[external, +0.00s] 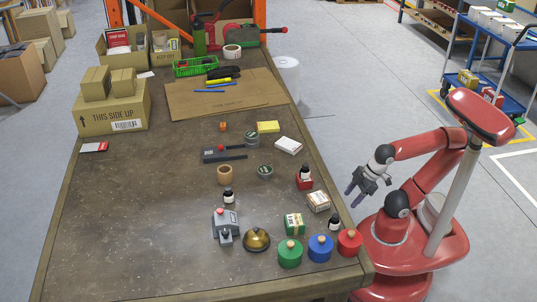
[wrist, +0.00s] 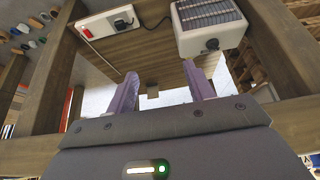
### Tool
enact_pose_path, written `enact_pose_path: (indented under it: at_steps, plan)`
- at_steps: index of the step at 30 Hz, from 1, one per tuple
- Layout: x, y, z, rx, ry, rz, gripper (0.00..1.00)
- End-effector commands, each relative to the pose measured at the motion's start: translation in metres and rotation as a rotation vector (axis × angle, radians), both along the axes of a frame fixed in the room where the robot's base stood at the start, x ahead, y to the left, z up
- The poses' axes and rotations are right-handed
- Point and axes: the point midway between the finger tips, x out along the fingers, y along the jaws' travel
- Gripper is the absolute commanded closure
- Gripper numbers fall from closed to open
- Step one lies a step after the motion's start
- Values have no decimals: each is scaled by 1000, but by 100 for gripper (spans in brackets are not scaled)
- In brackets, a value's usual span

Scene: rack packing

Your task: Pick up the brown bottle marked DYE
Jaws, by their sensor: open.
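Two small dark bottles with white labels stand on the table in the external view: one left of centre (external: 228,197), one near the right edge (external: 334,223). A third dark bottle (external: 304,173) stands at a red item farther back. Their labels are too small to read, so I cannot tell which is marked DYE. My gripper (external: 352,197) is open and empty, off the table's right side and apart from all bottles. In the wrist view my gripper's two purple fingers (wrist: 160,75) are spread with nothing between them; no bottle is recognisable there.
Red, blue (external: 320,248) and green round containers, a brass bell (external: 256,239) and a green-and-white box (external: 294,223) crowd the table's near right. The table's left front (external: 120,230) is clear.

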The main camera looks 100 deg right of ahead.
Motion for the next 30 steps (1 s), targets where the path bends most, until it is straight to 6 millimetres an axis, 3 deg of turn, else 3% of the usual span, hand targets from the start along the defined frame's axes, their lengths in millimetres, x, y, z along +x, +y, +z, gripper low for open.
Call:
enact_pose_path:
  at_steps: [17,20,23,30]
  plan:
    - [0,0,0,0,0,0,43]
    - [1,0,10,0,-4,0,43]
    - [2,0,43,0,-9,0,43]
    - [2,0,167,0,-6,0,43]
